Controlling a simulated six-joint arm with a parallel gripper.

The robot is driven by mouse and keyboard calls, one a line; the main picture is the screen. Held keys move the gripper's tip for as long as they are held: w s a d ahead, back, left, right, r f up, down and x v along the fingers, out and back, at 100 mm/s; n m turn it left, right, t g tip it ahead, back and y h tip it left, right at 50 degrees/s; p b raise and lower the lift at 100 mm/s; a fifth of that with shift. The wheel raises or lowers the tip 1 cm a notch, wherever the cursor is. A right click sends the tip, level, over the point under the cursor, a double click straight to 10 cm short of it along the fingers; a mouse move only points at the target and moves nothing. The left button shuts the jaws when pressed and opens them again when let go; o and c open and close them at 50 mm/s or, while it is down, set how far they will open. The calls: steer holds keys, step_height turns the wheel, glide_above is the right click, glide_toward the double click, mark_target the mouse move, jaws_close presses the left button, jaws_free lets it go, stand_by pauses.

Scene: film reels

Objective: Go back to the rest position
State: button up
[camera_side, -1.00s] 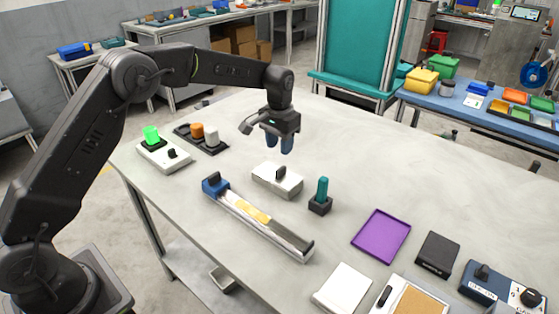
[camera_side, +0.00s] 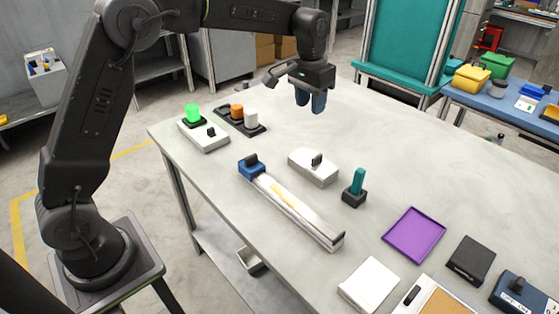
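My gripper (camera_side: 311,101) hangs in the air above the back part of the grey table (camera_side: 370,125), with its two blue fingers pointing down. It is behind and above the white box with a dark knob (camera_side: 313,167) and touches nothing. No object shows between the fingers. The gap between them is too small here to tell open from shut.
A blue-ended rail (camera_side: 290,205), a teal peg (camera_side: 357,180) and a purple tray (camera_side: 414,234) lie in front and right.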

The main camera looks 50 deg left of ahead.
steer(key=s+r+t, duration=0.2)
steer(key=s+r, duration=0.2)
steer(key=s, duration=0.7)
steer(key=s+r+t, duration=0.2)
steer(key=s+r, duration=0.2)
steer(key=s, duration=0.8)
steer(key=s+f, duration=0.4)
steer(key=s, duration=0.4)
steer(key=shift+s+d+t, duration=0.15)
steer(key=shift+s+t, duration=0.05)
steer(key=shift+t, duration=0.2)
